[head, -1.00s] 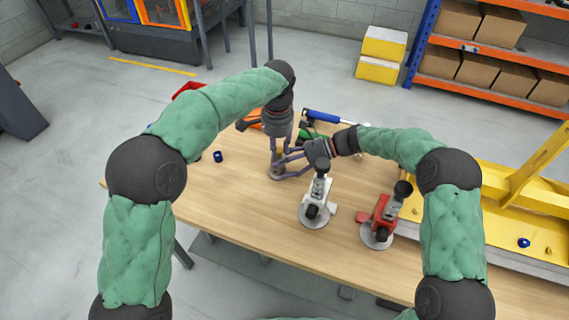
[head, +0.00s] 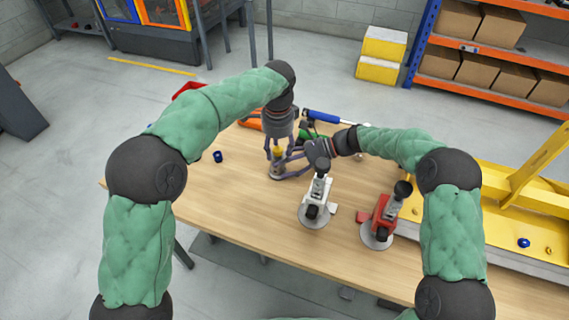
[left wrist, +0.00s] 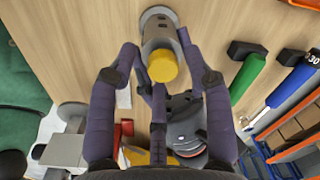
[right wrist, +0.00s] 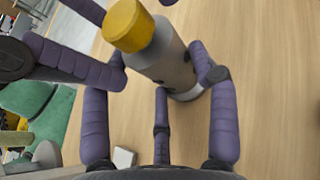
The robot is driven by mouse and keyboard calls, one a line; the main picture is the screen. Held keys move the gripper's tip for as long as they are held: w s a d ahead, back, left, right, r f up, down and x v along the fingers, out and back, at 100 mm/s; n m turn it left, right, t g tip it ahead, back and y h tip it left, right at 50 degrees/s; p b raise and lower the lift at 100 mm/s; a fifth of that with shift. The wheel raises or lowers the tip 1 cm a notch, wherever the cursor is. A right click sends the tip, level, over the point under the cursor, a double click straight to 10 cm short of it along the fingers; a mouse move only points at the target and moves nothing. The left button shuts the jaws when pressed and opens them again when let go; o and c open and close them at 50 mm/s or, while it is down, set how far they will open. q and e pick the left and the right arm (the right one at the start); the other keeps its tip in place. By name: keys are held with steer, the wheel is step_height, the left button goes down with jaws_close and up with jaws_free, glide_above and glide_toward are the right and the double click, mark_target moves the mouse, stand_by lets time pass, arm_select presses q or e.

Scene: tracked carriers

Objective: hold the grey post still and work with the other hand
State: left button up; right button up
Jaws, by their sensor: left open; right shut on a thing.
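The grey post (head: 277,172) stands on the wooden table with a yellow cap (head: 278,152) on its top. In the right wrist view, the post (right wrist: 168,65) rises between the fingers of my right gripper (right wrist: 160,72), which is shut on its body below the yellow cap (right wrist: 128,25). My left gripper (head: 280,150) is open over the top of the post. In the left wrist view, the yellow cap (left wrist: 162,66) sits between the spread fingers of my left gripper (left wrist: 158,60). I cannot tell whether any finger touches the cap.
A white clamp-like fixture (head: 314,205) and a red one (head: 381,222) stand on round bases near my right forearm. A small blue cap (head: 217,156) lies to the left. A blue-handled tool (head: 322,116) lies behind. The table front left of the white fixture is clear.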

arm_select(q)
steer(key=n, duration=0.8)
arm_select(e)
steer(key=shift+f, duration=0.1)
arm_select(q)
steer(key=n, duration=0.4)
steer(key=shift+n, duration=0.3)
steer(key=n, duration=0.3)
arm_select(e)
steer(key=shift+s+a, duration=0.1)
steer(key=shift+s, duration=0.05)
arm_select(q)
steer(key=n, duration=0.6)
steer(key=shift+n, duration=0.3)
steer(key=n, duration=0.7)
